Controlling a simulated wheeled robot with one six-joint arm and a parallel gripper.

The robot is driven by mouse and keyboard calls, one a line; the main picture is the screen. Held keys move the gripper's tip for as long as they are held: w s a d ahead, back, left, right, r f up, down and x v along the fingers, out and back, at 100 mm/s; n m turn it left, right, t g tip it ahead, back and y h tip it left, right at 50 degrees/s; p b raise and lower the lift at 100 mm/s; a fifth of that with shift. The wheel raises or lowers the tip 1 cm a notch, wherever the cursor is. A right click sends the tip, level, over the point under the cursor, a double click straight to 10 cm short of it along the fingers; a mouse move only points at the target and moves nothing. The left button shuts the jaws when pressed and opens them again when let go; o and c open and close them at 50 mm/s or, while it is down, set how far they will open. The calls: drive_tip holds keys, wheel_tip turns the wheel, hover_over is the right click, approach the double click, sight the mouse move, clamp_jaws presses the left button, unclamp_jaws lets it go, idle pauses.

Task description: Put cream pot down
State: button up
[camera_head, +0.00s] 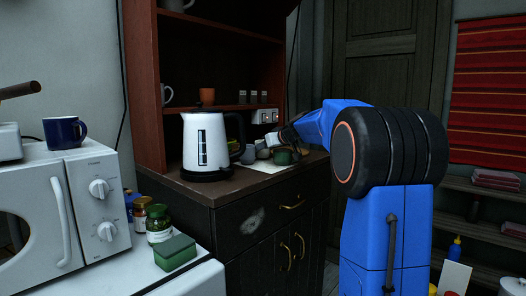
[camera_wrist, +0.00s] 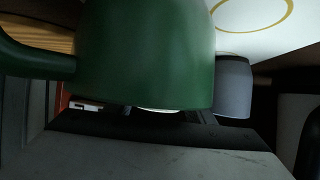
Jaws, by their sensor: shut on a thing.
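A dark green pot with a side handle (camera_wrist: 150,55) fills the top of the wrist view, right at my gripper (camera_wrist: 165,112). My gripper is shut on this green pot; the fingertips are mostly hidden by it. I see no clearly cream-coloured pot. In the head view the green pot (camera_head: 283,157) is low over the dark cabinet top (camera_head: 222,188), by a white mat (camera_head: 262,166). I cannot tell whether its base touches. A yellow ring is drawn on the white mat (camera_wrist: 285,38) in the wrist view.
A grey cup (camera_wrist: 233,85) stands close beside the green pot. A white kettle (camera_head: 205,142) stands left on the cabinet top. A wooden shelf (camera_head: 225,107) with an orange cup (camera_head: 207,96) rises behind. A microwave (camera_head: 65,205) with a blue mug (camera_head: 65,131) is at the left.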

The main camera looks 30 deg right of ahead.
drive_tip(key=shift+f, duration=0.2)
drive_tip(key=shift+f, duration=0.1)
drive_tip(key=o, duration=1.1)
drive_tip(key=shift+s, duration=0.1)
drive_tip(key=v, duration=1.2)
drive_tip(key=shift+d, duration=0.1)
